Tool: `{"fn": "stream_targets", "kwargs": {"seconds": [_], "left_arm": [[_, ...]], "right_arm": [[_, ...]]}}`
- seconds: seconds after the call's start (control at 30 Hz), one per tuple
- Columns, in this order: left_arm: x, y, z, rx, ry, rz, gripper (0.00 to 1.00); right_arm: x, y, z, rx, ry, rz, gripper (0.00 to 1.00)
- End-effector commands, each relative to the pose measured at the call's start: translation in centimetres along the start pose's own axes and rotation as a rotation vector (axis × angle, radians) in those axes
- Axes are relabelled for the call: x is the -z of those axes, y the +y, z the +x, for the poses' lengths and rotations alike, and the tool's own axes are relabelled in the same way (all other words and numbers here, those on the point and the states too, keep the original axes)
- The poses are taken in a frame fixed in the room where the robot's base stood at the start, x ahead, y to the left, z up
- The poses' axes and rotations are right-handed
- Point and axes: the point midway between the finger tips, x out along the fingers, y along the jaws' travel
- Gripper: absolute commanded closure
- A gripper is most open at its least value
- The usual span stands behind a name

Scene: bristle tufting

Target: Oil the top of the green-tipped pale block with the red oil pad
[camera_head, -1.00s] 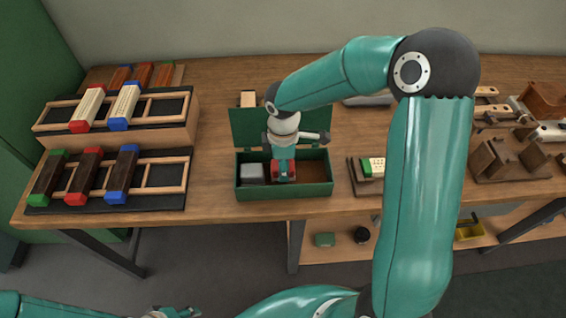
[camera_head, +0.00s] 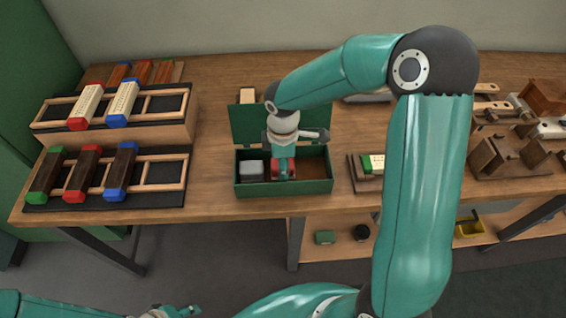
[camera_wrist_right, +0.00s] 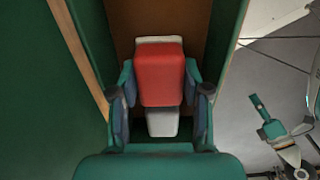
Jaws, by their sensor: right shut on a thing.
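The red oil pad (camera_head: 276,169) is in the open green box on the table. My right gripper (camera_head: 284,172) reaches down into the box and is shut on the pad. In the right wrist view the pad (camera_wrist_right: 162,78) sits between the two fingers (camera_wrist_right: 162,98). The green-tipped pale block (camera_head: 377,162) lies in a small wooden holder (camera_head: 358,182) to the right of the box, with its green end to the left. My right arm hides its right part. My left gripper (camera_head: 180,312) is at the bottom edge, away from the table; its jaws are unclear.
The green box (camera_head: 285,188) has a raised lid behind and a grey block (camera_head: 251,170) in its left part. Racks (camera_head: 172,173) with several colour-tipped blocks stand at the left. Wooden fixtures (camera_head: 495,158) stand at the right. The table between racks and box is clear.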

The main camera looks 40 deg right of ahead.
Motion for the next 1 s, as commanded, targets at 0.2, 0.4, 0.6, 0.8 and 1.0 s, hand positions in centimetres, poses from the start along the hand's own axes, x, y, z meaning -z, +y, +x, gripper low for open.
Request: {"fn": "stream_targets", "kwargs": {"seconds": [0.2,0.4,0.6,0.8,1.0], "left_arm": [[0.00,-0.09,0.26,0.000,0.000,0.000,0.60],[0.00,-0.16,0.45,0.000,0.000,0.000,0.60],[0.00,-0.23,0.63,0.000,0.000,0.000,0.60],[0.00,-0.21,0.58,0.000,0.000,0.000,0.60],[0.00,-0.23,0.64,0.000,0.000,0.000,0.60]], "right_arm": [[0.00,0.00,0.33,0.000,0.000,0.000,0.81],[0.01,0.00,0.58,0.000,0.000,0.000,0.81],[0.03,0.00,0.82,0.000,0.000,-0.001,0.81],[0.05,0.00,0.76,0.000,0.000,-0.001,0.81],[0.07,0.00,0.82,0.000,0.000,-0.001,0.81]]}}
